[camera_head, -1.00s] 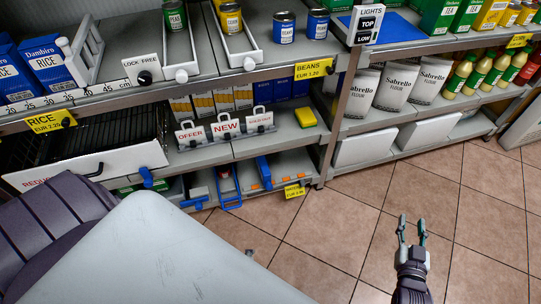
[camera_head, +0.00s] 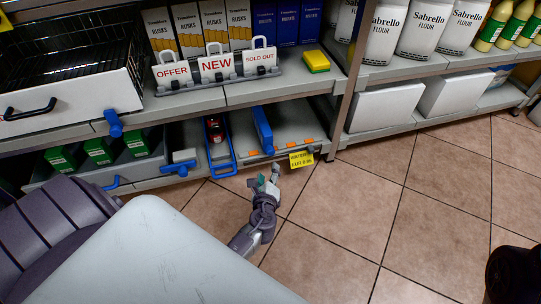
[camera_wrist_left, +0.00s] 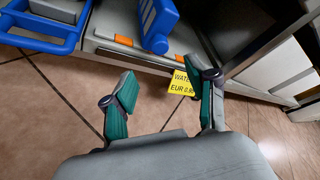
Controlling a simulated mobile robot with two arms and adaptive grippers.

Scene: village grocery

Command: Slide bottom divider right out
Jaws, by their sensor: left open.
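The blue divider (camera_head: 262,130) stands upright on the bottom shelf (camera_head: 292,122), near its right end. Its front end also shows at the top of the left wrist view (camera_wrist_left: 157,24). My left gripper (camera_head: 264,178) is below and in front of the divider, over the floor near the shelf's front edge. In the left wrist view its two fingers (camera_wrist_left: 160,70) are spread apart with nothing between them, short of the divider and not touching it. My right gripper does not show.
A blue-framed tray (camera_head: 219,150) with a red item is left of the divider. A yellow water price tag (camera_head: 301,159) hangs at the shelf front on the right, close to my left gripper's fingers. A shelf post (camera_head: 340,110) stands further right. The tiled floor in front is clear.

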